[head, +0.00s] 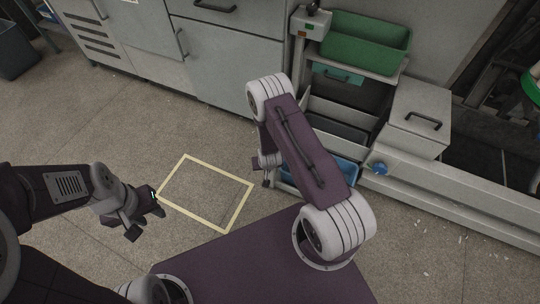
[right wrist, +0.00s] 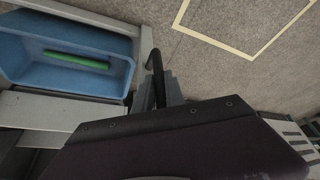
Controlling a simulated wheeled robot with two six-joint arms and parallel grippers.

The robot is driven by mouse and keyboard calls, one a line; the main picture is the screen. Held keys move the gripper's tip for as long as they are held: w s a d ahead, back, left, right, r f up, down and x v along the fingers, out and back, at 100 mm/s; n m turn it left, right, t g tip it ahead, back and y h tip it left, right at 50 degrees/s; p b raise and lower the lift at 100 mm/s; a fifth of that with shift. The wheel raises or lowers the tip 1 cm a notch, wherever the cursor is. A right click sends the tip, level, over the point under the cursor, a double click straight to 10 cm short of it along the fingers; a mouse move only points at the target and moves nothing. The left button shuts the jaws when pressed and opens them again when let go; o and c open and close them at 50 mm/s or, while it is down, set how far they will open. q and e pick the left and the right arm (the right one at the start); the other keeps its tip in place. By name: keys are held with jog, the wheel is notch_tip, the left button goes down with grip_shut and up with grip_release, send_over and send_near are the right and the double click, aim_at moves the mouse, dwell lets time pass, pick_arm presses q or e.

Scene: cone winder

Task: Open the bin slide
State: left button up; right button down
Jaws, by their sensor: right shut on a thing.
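The bin slide is low in the grey rack, and its blue bin (head: 335,171) shows partly behind my right arm in the head view. In the right wrist view the blue bin (right wrist: 118,72) holds a green rod-like thing (right wrist: 76,60). A black handle (right wrist: 153,68) stands at the slide's grey front panel (right wrist: 144,58). My right gripper (right wrist: 160,92) is shut on this handle; its fingertips are partly hidden by the wrist. In the head view my right gripper (head: 266,172) is at the slide's left end. My left gripper (head: 147,211) is empty and looks open, above the floor.
A yellow rectangle (head: 186,156) is marked on the bare floor left of the rack. A green tray (head: 365,45) sits on top of the rack, and a grey box with a black handle (head: 414,116) stands to its right. Grey cabinets (head: 222,75) line the back.

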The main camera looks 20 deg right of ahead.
jog(key=shift+s+a+f, duration=0.1)
jog(key=shift+s+a, duration=0.2)
jog(key=shift+s, duration=0.1)
jog(key=c, duration=1.4)
grip_release()
jog(key=shift+a, duration=0.1)
jog(key=d+p+v, duration=0.1)
jog(key=p+v, duration=0.3)
jog(key=v, duration=0.5)
jog(key=shift+a+p, duration=0.4)
jog(key=shift+a, duration=0.1)
